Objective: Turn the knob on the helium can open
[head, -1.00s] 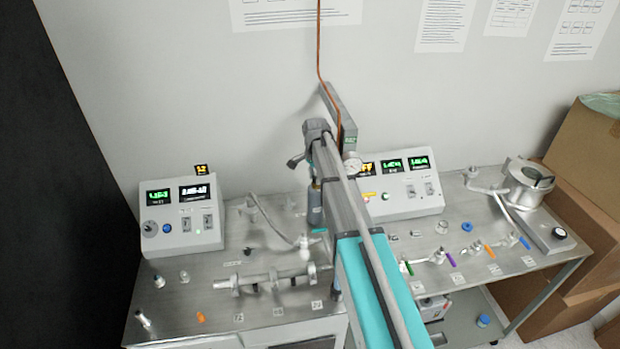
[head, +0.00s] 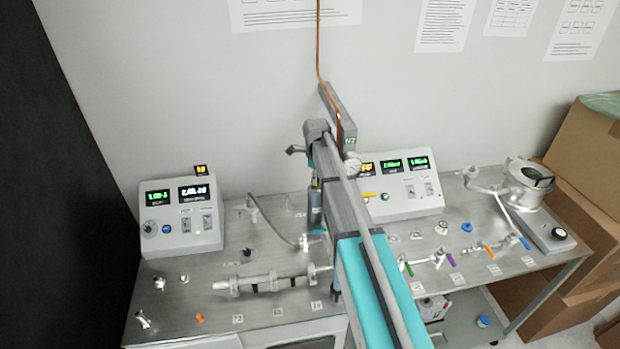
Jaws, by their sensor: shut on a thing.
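My own grey and teal arm reaches from the lower middle up toward the wall and covers the centre of the bench. I cannot make out my gripper's fingertips; they seem hidden behind the arm. A slim dark grey cylinder (head: 315,208) shows upright just left of the arm, with a small teal patch below it. I cannot tell for sure whether it is the helium can. No knob can be made out on it, and what the gripper holds is hidden.
A control box (head: 181,215) stands on the left and another (head: 405,187) behind my arm. A horizontal metal tube assembly (head: 268,282) lies in front. Small coloured-handle valves line the right bench near a round metal chamber (head: 530,178). Cardboard boxes (head: 590,150) stand at right.

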